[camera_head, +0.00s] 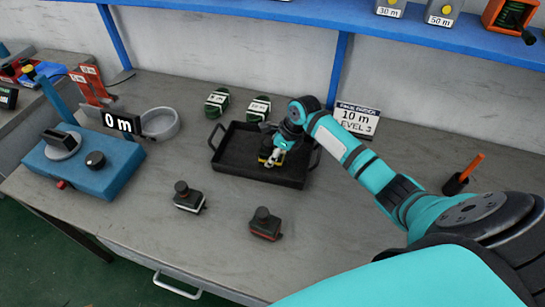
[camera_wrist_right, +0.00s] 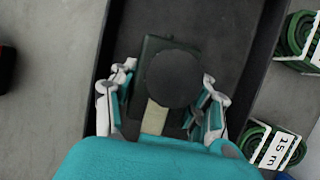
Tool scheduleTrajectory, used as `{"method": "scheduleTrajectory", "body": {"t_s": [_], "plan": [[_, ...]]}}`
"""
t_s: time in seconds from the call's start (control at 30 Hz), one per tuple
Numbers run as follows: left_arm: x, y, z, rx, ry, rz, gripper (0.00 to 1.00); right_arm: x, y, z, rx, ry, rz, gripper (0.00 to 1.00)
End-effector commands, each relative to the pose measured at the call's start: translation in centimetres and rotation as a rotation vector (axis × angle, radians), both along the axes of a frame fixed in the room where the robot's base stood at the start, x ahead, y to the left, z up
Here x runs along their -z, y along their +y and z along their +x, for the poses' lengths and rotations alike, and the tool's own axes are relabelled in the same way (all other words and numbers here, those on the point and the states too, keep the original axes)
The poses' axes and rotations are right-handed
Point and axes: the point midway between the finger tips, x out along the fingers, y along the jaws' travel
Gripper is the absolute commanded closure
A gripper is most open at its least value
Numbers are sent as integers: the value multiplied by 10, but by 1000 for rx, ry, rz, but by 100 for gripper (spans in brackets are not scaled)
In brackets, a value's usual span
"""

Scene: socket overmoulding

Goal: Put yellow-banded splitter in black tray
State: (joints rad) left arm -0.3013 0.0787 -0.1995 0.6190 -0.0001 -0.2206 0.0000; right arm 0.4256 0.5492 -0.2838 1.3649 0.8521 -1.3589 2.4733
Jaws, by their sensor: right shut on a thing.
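The yellow-banded splitter (camera_head: 267,158) is at the black tray (camera_head: 235,165), inside its outline toward the right half. My right gripper (camera_head: 273,155) is shut on it from above. In the right wrist view the splitter's dark round top (camera_wrist_right: 174,78) sits between the two fingers of my right gripper (camera_wrist_right: 160,108), with the tray floor (camera_wrist_right: 215,35) around it. I cannot tell whether the splitter touches the tray floor. My left gripper is not in view.
A white-banded splitter (camera_head: 188,197) and a red-banded splitter (camera_head: 265,224) stand in front of the tray. Green cable coils (camera_head: 217,102) lie behind it. A blue machine (camera_head: 85,165) stands left. A sign (camera_head: 357,120) and an orange-handled tool (camera_head: 463,174) are right.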

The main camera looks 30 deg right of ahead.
Motion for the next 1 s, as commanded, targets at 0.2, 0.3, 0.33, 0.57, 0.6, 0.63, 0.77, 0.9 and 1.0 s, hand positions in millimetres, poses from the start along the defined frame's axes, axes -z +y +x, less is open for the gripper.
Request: {"method": "scheduleTrajectory", "body": {"t_s": [0.2,0.3,0.33,0.57,0.6,0.63,0.77,0.9,1.0], "plan": [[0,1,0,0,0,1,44,15,0,0,0,-1,0,87],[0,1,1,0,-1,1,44,15,0,0,0,-1,0,87],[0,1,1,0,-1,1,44,15,0,0,0,-1,0,87],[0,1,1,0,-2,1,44,17,0,0,-1,-1,-1,36],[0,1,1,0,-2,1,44,17,0,0,-1,-1,-1,31],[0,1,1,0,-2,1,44,17,0,0,-1,-1,-1,30],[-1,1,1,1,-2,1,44,17,0,0,-1,-1,-1,30],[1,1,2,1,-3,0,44,16,0,0,-1,-1,-1,30],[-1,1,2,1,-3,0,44,7,-2,-1,-1,-2,0,30]]}}
